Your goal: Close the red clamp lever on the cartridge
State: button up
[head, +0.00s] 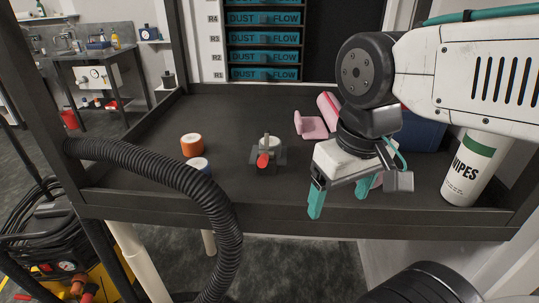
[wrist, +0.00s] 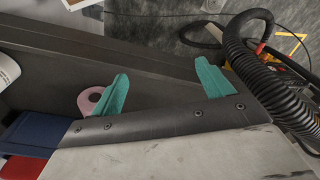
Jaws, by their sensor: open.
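The red clamp lever (head: 263,160) is at the front of a small grey clamp fixture (head: 281,156) on the dark bench. Its red end points toward me; I cannot tell its exact angle. A pale round cartridge (head: 269,142) sits in the fixture, partly hidden behind a grey upright part. My gripper (head: 338,202) is to the right of the fixture and nearer the bench's front edge, with its teal fingers apart and pointing down. It is empty and clear of the lever. The wrist view shows both fingers (wrist: 162,75) spread, with neither clamp nor lever visible.
A black hose (head: 160,165) arches over the bench's left front. Pink pieces (head: 311,126), a blue box (head: 424,132) and a wipes canister (head: 472,172) are on the right.

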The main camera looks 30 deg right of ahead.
aim_at(264, 154)
jog(key=u, duration=0.2)
jog(key=k, duration=0.25)
jog(key=u, duration=1)
jog(key=k, duration=1.1)
jog(key=u, duration=0.3)
jog(key=i, duration=0.65)
jog(key=z, duration=1.1)
jog(key=i, duration=0.3)
jog(key=z, duration=0.2)
